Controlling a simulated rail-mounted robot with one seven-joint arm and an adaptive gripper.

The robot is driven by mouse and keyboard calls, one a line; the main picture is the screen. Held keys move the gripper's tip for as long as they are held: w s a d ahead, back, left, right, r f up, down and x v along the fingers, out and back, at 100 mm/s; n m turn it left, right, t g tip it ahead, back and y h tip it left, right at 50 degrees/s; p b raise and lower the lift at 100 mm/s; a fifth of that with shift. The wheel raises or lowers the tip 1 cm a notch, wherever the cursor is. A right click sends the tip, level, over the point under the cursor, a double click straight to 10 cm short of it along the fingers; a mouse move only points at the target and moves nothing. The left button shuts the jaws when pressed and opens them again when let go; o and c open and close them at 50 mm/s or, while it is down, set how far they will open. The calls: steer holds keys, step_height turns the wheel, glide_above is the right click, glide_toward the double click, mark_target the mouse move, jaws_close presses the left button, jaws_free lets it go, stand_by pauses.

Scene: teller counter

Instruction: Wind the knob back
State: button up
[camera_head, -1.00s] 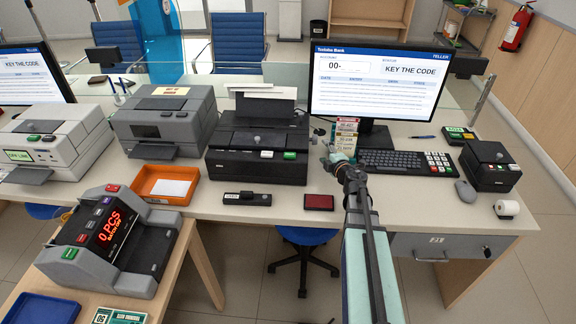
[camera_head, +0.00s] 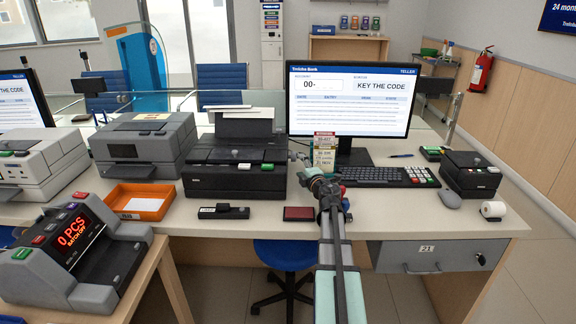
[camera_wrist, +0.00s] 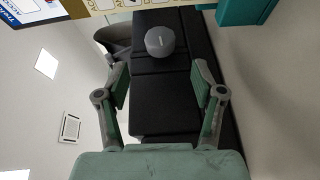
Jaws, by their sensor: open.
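The knob (camera_wrist: 160,42) is a grey, short cylinder with a small mark on its face. In the wrist view it stands out from a black panel (camera_wrist: 165,100). In the head view a small grey knob (camera_head: 297,156) shows at the right side of the black printer (camera_head: 230,183). My gripper (camera_wrist: 160,78) is open and empty, its two green-and-grey fingers spread to either side. The knob lies beyond the fingertips, roughly between them, and no contact shows. In the head view my gripper (camera_head: 318,180) is right of the printer, where its fingers are hard to make out.
A card stand (camera_head: 325,150) stands close behind my gripper. The monitor (camera_head: 350,100) and keyboard (camera_head: 375,176) are behind and to the right. The counter's right front is mostly clear.

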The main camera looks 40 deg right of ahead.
mark_target(295, 159)
steer(key=x, duration=0.7)
steer(key=c, duration=1.1)
